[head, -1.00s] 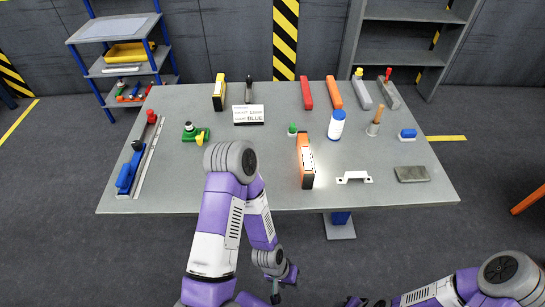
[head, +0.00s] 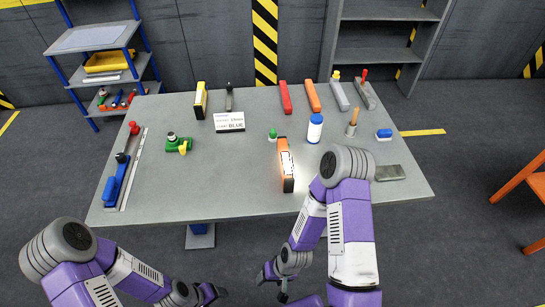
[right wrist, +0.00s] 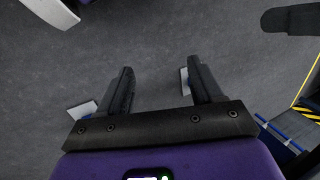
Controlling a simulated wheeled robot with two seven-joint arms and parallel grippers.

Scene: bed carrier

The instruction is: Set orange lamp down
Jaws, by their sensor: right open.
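The orange lamp (head: 286,168) stands on the grey table (head: 230,185) near its front edge, right of the middle. It has a pale label on it, and a bright glow shows on the tabletop beside its base. My right gripper (head: 282,294) is low in front of the table, apart from the lamp. In the right wrist view its two fingers (right wrist: 160,82) are spread, with only floor between them. My left gripper (head: 216,293) is low at the bottom of the head view, away from the table; its fingers are too small to read.
A yellow-black lamp-like item (head: 201,101) and a sign (head: 229,122) are at the back left. A green tool (head: 178,144) sits left. The table's middle is clear.

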